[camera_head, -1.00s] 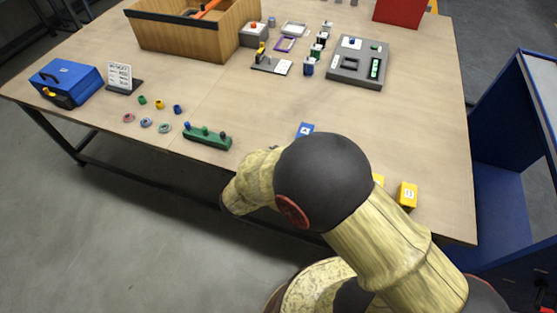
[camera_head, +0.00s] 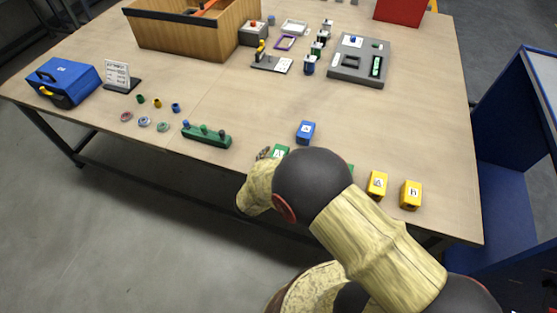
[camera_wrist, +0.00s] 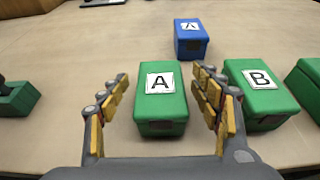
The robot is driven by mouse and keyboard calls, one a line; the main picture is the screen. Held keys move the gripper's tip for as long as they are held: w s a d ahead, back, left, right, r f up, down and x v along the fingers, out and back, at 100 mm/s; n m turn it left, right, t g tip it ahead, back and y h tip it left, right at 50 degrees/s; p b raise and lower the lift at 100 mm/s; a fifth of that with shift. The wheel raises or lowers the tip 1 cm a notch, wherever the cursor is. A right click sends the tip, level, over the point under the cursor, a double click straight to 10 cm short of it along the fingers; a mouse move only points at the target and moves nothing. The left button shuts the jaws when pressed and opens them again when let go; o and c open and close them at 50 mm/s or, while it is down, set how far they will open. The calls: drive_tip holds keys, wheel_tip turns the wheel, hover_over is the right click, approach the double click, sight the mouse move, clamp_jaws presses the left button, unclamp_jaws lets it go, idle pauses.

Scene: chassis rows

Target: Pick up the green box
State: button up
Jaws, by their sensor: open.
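A green box marked A (camera_wrist: 161,108) stands on the table between the two spread fingers of my gripper (camera_wrist: 160,110) in the wrist view. The fingers are open, with a gap visible on each side of the box. A second green box, marked B (camera_wrist: 259,92), stands just right of the right finger. Part of another green box (camera_wrist: 307,82) shows at the right edge. In the head view a green box (camera_head: 281,151) shows just past my arm, which hides most of it and my fingers.
A blue box (camera_wrist: 191,38) stands behind box A; it also shows in the head view (camera_head: 306,131). Two yellow boxes (camera_head: 377,184) (camera_head: 410,194) stand near the front edge at right. A green holder with pegs (camera_head: 207,136) lies to the left. The table's middle is clear.

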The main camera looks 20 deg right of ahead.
drive_tip(key=shift+w, duration=0.1)
drive_tip(key=shift+c, duration=1.1)
drive_tip(key=c, duration=1.1)
drive_tip(key=shift+c, duration=0.9)
